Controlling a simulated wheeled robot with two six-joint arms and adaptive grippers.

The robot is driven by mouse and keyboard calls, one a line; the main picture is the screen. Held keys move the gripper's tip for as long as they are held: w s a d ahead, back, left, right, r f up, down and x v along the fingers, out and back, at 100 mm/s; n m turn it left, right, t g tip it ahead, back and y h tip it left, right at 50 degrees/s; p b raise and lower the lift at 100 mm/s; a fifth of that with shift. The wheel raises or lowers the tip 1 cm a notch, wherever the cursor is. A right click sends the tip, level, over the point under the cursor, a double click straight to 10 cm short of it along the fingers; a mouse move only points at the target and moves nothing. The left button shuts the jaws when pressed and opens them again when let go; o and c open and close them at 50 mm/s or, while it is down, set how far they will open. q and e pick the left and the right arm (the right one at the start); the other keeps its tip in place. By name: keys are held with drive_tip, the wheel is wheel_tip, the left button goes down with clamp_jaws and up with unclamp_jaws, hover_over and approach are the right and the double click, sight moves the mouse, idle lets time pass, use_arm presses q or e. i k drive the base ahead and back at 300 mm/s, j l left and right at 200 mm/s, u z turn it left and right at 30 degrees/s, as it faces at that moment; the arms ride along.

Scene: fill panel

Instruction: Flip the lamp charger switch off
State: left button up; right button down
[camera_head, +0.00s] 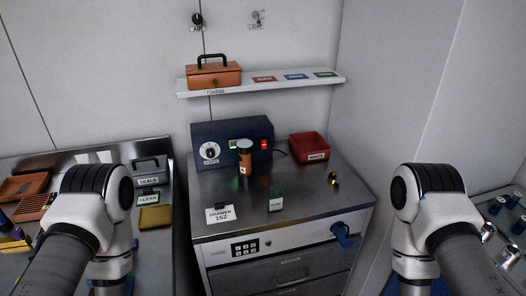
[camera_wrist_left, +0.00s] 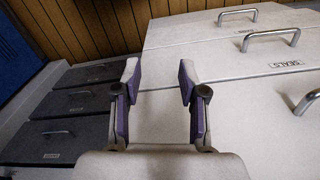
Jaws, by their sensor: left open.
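A dark blue box with a dial (camera_head: 232,133), seemingly the charger, stands at the back of the metal cabinet top. A small red switch (camera_head: 264,145) is on the right of its front face; I cannot tell its position. An orange lamp with a pale cap (camera_head: 245,160) stands upright in front of the box and hides part of it. My left gripper (camera_wrist_left: 160,85) is open and empty in the left wrist view, pointing at drawer fronts, away from the charger. In the head view only my arm links show, and neither gripper is visible.
A red bin (camera_head: 309,147) stands right of the charger. A green-labelled block (camera_head: 275,199) and a drawer card (camera_head: 221,215) are nearer the front. A shelf (camera_head: 290,84) with an orange toolbox (camera_head: 213,74) hangs above. A tray counter (camera_head: 150,185) is at the left.

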sight(263, 142)
drive_tip(key=u, duration=1.25)
drive_tip(key=k+l, duration=0.1)
drive_tip(key=l, duration=2)
